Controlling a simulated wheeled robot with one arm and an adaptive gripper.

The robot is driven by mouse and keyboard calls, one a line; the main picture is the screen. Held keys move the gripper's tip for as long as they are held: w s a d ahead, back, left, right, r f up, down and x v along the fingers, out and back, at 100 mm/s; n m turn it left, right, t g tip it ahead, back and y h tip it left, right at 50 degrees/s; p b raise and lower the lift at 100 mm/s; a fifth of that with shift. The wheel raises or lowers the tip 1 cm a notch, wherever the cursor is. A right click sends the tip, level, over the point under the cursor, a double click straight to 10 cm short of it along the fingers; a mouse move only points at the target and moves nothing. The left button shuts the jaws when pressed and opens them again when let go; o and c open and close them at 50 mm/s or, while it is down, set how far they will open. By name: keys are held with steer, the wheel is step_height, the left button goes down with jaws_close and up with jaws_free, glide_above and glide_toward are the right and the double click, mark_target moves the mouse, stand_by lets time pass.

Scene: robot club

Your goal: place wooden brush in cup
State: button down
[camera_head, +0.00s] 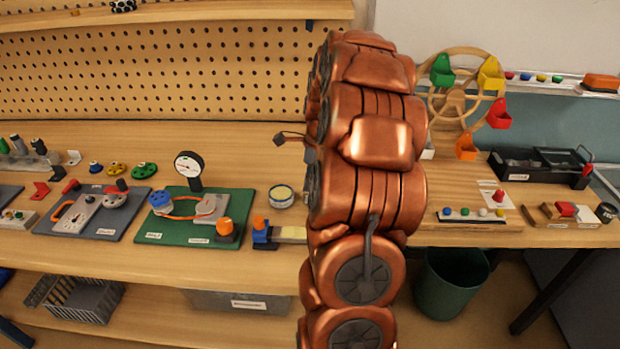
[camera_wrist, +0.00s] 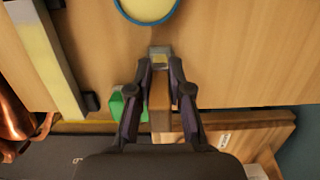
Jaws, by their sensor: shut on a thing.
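My gripper (camera_wrist: 160,68) is shut on a narrow wooden piece (camera_wrist: 160,100) with a grey, metal-like end (camera_wrist: 160,52), which appears to be the wooden brush. No bristles can be made out. A round, cup-like container (camera_wrist: 148,8) with a blue rim and pale cream middle lies beyond the fingertips at the top of the wrist view, apart from the held piece. My arm hides the gripper and brush there.
Right of my arm are a toy wheel (camera_head: 455,88), a black tray (camera_head: 530,165) and a dark cup-like item (camera_head: 607,212). A green bin (camera_head: 445,290) stands below.

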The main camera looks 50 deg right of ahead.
steer(key=shift+f, duration=0.2)
steer(key=c, duration=1.1)
jaws_free()
steer(key=shift+r, duration=0.15)
steer(key=r, duration=0.4)
steer(key=s+r+b, duration=0.1)
steer(key=r, duration=0.3)
steer(key=d+r+b, duration=0.1)
steer(key=r, duration=0.3)
steer(key=shift+s, duration=0.2)
